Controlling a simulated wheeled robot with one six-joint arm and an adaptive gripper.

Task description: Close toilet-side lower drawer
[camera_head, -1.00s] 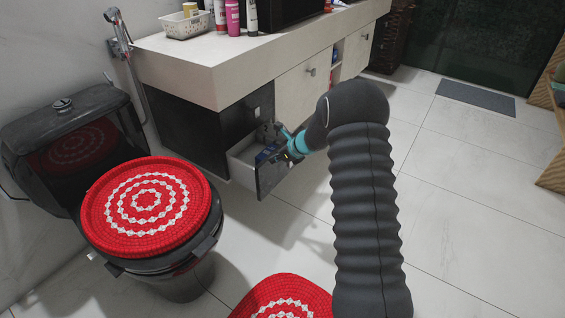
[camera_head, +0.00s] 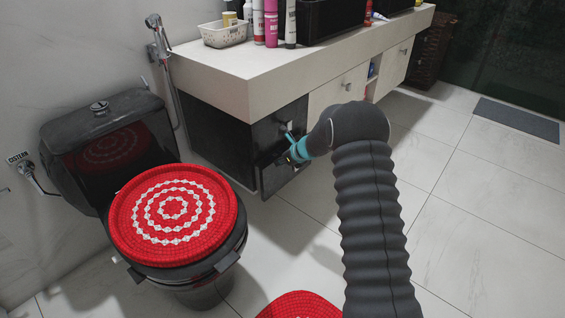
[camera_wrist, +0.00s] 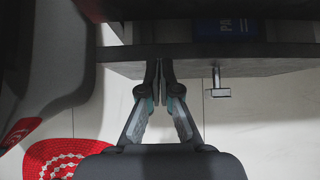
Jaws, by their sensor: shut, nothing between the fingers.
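The lower drawer next to the toilet has a dark front (camera_head: 277,180) below the thick white counter. In the wrist view its front panel (camera_wrist: 260,67) runs across the picture, with a small metal handle (camera_wrist: 219,92) right of the fingers. A strip of the drawer's inside shows behind the panel, with a blue item (camera_wrist: 225,27) in it, so it stands slightly open. My gripper (camera_wrist: 160,70) is shut and empty, its fingertips at the panel; contact is hard to tell. In the head view my gripper (camera_head: 287,157) covers part of the drawer front.
The black toilet (camera_head: 105,140) with its red-and-white cover (camera_head: 173,215) stands at the left. A red mat (camera_head: 300,305) lies on the floor in front. The counter (camera_head: 240,75) overhangs the drawer.

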